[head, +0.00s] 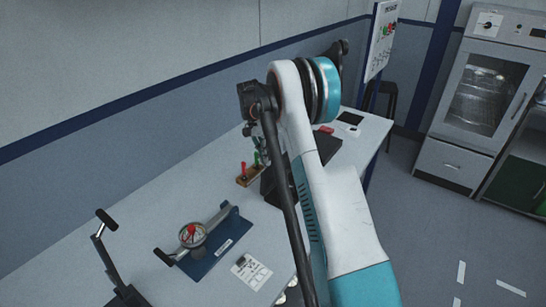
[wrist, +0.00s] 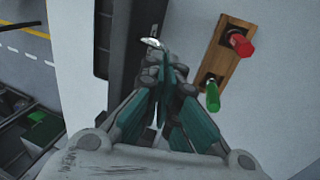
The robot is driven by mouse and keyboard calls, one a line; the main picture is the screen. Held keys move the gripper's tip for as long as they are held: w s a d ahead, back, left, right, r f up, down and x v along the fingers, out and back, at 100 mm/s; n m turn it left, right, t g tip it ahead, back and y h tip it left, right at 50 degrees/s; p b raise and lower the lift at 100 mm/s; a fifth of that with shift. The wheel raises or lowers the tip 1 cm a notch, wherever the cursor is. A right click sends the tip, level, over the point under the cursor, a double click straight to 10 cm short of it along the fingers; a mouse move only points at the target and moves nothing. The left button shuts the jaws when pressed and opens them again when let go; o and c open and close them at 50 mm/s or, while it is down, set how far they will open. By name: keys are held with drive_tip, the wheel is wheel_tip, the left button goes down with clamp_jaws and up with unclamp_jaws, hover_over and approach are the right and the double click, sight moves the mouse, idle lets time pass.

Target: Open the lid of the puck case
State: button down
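A dark case (head: 327,147), which I take to be the puck case, is on the white table, largely hidden behind my arm in the head view. In the wrist view its dark body (wrist: 121,60) runs down the left side of the table, under my fingers. I cannot tell whether its lid is open. My gripper (wrist: 164,66) is over the case's right edge, with its teal fingers drawn together and nothing clearly between them. A small shiny metal piece (wrist: 152,43) shows just past the fingertips; I cannot tell whether they touch it. In the head view, the fingertips are unclear.
A wooden block (wrist: 219,55) with a red-handled (wrist: 240,43) and a green-handled (wrist: 213,96) item stands right of the case. A blue-based fixture (head: 213,243) and a printed card (head: 251,271) are nearer on the table (head: 150,215). A wall runs behind.

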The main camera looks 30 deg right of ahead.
drive_tip(key=shift+w+a+f+g+h, duration=0.2)
drive_tip(key=shift+w+f+g, duration=0.15)
drive_tip(key=shift+f+g, duration=0.25)
drive_tip(key=shift+w+a+f+g+h, duration=0.15)
drive_tip(key=shift+w+f+g, duration=0.2)
drive_tip(key=shift+f, duration=0.3)
drive_tip(key=shift+s+d+g, duration=0.1)
drive_tip(key=shift+s+g, duration=0.05)
drive_tip(key=shift+g, duration=0.1)
drive_tip(key=c, duration=1.7)
unclamp_jaws()
drive_tip(key=shift+d, duration=0.2)
drive_tip(key=shift+r, duration=0.1)
drive_tip(key=shift+a+r, duration=0.15)
drive_tip(key=v, duration=1.2)
